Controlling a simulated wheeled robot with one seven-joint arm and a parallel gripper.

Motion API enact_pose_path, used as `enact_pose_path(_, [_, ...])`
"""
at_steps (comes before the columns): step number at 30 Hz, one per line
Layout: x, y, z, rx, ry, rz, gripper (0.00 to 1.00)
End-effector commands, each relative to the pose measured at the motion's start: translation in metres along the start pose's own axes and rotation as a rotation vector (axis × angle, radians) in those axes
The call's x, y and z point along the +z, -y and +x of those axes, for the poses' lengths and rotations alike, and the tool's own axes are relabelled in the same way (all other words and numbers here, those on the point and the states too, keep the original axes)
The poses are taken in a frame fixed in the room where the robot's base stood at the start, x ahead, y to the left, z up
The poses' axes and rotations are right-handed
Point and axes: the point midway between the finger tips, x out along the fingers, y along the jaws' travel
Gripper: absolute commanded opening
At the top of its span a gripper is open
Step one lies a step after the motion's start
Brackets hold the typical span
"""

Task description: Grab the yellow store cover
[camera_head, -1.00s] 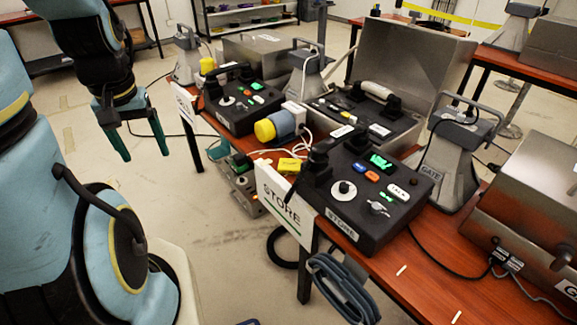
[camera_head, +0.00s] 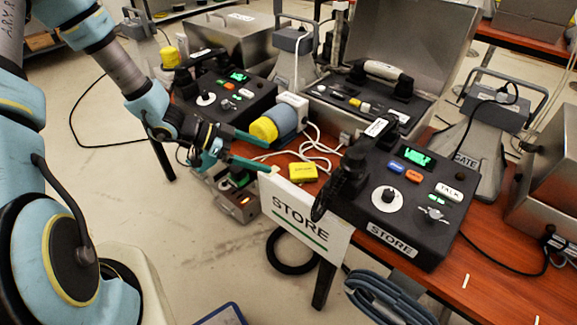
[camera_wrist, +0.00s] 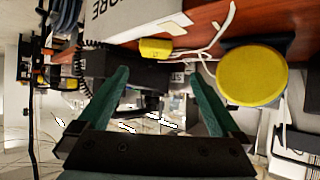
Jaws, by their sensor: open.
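A small yellow block with dark lettering (camera_head: 302,172) lies on the red-brown table just behind the white STORE sign (camera_head: 300,215). In the wrist view the yellow block (camera_wrist: 155,49) shows beyond the fingertips, near the top middle. A larger round yellow cap (camera_head: 264,130) sits on the end of a blue-grey cylinder (camera_head: 280,120) on the same table; the cap (camera_wrist: 251,75) is right of the fingers in the wrist view. I cannot read which one is the store cover. My gripper (camera_head: 271,154) is open and empty, its green fingers pointing toward the table edge, left of the block.
The black STORE phone box (camera_head: 395,205) stands right of the block, with its handset beside the sign. White cables (camera_head: 318,150) curl close behind the block. An open metal case (camera_head: 400,50) stands behind. A grey box (camera_head: 237,205) is below the table edge.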

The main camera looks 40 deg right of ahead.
Motion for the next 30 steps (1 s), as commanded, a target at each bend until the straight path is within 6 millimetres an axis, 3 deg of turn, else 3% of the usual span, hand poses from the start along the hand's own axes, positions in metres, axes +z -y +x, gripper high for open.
enact_pose_path(12, [-0.004,-0.008,0.054,0.03,-0.027,0.015,1.0])
enact_pose_path(19, [-0.005,-0.009,0.069,0.03,-0.027,0.014,1.0])
enact_pose_path(30, [-0.005,-0.012,0.111,0.029,-0.026,0.016,1.0])
